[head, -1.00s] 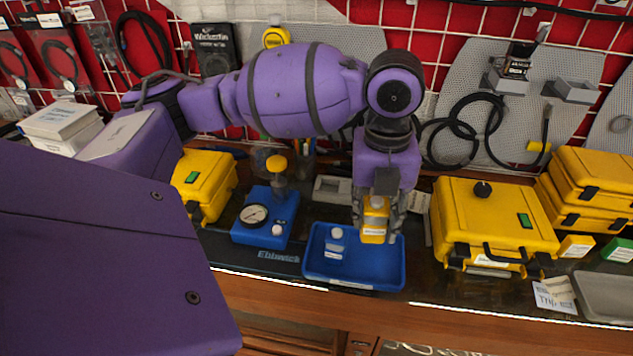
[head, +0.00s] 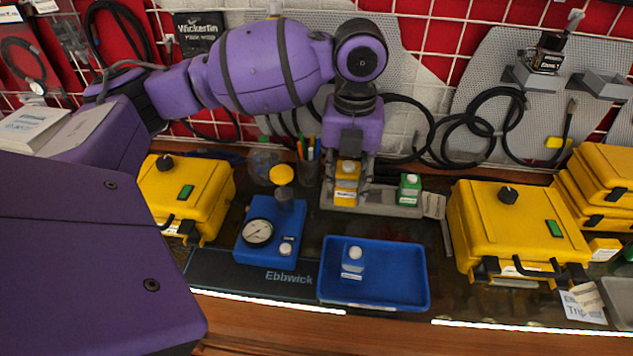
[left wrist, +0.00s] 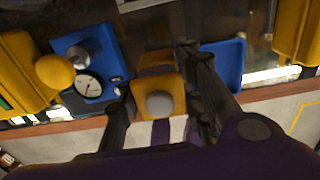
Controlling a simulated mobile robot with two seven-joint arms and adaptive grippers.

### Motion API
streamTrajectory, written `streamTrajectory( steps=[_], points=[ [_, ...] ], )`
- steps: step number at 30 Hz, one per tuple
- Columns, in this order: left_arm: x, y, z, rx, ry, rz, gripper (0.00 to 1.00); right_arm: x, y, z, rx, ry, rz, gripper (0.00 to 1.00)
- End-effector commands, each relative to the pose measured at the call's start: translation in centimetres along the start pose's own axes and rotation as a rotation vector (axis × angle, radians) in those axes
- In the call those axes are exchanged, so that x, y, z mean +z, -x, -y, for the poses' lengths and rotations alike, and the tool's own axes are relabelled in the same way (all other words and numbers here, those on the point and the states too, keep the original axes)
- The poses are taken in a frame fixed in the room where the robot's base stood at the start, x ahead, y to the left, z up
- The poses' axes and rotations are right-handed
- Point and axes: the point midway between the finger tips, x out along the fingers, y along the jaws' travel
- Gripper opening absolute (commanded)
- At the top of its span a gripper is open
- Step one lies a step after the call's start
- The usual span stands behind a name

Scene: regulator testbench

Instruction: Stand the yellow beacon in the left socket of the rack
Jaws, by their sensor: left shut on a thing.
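The yellow beacon (head: 346,184), with a white cap and pale label, is upright between the fingers of my left gripper (head: 349,180), which is shut on it. It also shows from above in the left wrist view (left wrist: 172,88), its grey cap towards the camera. The grey rack (head: 385,209) lies at the back of the bench. The beacon is at the rack's left end. Its base and the left socket are hidden, so I cannot tell whether it is seated or just above. A green beacon (head: 409,190) stands at the rack's right part. My right gripper is not in view.
A blue tray (head: 400,297) holding a blue beacon (head: 352,263) lies in front of the rack. A blue gauge unit (head: 270,235) with a yellow knob (head: 282,175) is to the left. A pen cup (head: 309,170) is close left; yellow cases (head: 520,225) are right.

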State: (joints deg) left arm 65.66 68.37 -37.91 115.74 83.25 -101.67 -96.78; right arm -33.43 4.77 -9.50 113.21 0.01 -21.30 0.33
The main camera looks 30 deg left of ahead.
Motion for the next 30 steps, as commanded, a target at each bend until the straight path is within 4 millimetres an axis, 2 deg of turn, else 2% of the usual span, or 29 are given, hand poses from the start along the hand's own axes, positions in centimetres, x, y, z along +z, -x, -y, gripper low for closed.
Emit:
streamTrajectory(
  steps=[6,8,12,16,23,30],
  points=[
    [5.4,-2.7,-0.9,0.003,0.007,-0.004,0.05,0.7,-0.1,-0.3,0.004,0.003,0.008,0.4],
    [6.9,-3.3,-1.2,0.002,0.008,-0.003,0.05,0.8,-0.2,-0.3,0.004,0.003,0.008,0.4],
    [8.9,-6.1,-1.5,0.002,0.005,-0.004,0.05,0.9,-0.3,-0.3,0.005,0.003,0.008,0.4],
    [10.2,-7.6,-1.7,0.002,0.002,-0.002,0.05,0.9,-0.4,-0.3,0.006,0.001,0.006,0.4],
    [11.2,-8.7,-1.9,0.001,0.003,-0.001,0.05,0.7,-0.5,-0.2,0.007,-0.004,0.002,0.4],
    [11.5,-11.9,-1.9,0.001,0.001,-0.001,0.05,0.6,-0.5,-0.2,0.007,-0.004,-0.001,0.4]
  ],
)
